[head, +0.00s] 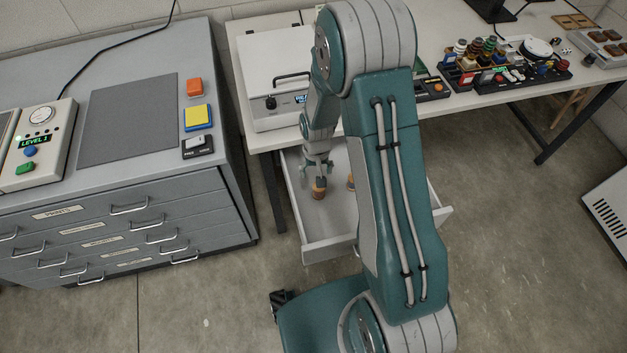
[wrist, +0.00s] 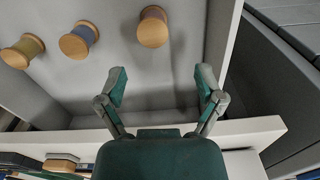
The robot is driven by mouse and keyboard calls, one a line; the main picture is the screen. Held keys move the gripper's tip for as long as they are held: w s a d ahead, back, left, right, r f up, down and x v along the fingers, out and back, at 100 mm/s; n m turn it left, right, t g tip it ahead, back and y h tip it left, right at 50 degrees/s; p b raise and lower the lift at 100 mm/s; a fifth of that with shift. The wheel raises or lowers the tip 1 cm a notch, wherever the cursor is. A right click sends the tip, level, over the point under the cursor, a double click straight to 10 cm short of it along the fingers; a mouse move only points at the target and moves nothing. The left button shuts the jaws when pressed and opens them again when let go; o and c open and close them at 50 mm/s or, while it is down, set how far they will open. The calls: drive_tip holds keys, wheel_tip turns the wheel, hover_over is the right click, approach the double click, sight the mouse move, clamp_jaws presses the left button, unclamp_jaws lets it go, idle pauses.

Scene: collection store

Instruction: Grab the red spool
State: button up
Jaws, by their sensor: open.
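Three wooden-ended spools stand in an open white drawer in the wrist view. The right one, the red spool (wrist: 155,13), has a narrow reddish band showing behind its round wooden end. The middle spool (wrist: 79,46) has a bluish band and the left spool (wrist: 22,52) a yellowish one. My gripper (wrist: 161,88) is open and empty, its fingers apart below the red spool in the picture, not around it. In the head view my gripper (head: 317,169) is over the drawer, just above one spool (head: 319,190); my arm partly hides another spool (head: 350,183).
The drawer's front wall (head: 331,246) and side walls rise around the spools. A grey cabinet (head: 120,220) stands left. A white box (head: 272,75) sits on the table above. Another wooden-ended piece (wrist: 61,162) shows beyond the drawer wall.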

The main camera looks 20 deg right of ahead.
sight(319, 190)
drive_tip(key=f, duration=0.6)
drive_tip(key=shift+s+d, duration=0.15)
drive_tip(key=shift+d, duration=0.1)
drive_tip(key=shift+d+f, duration=0.15)
drive_tip(key=shift+f, duration=1)
drive_tip(key=shift+d+f, duration=0.1)
drive_tip(key=shift+f, duration=1)
drive_tip(key=c, duration=1.1)
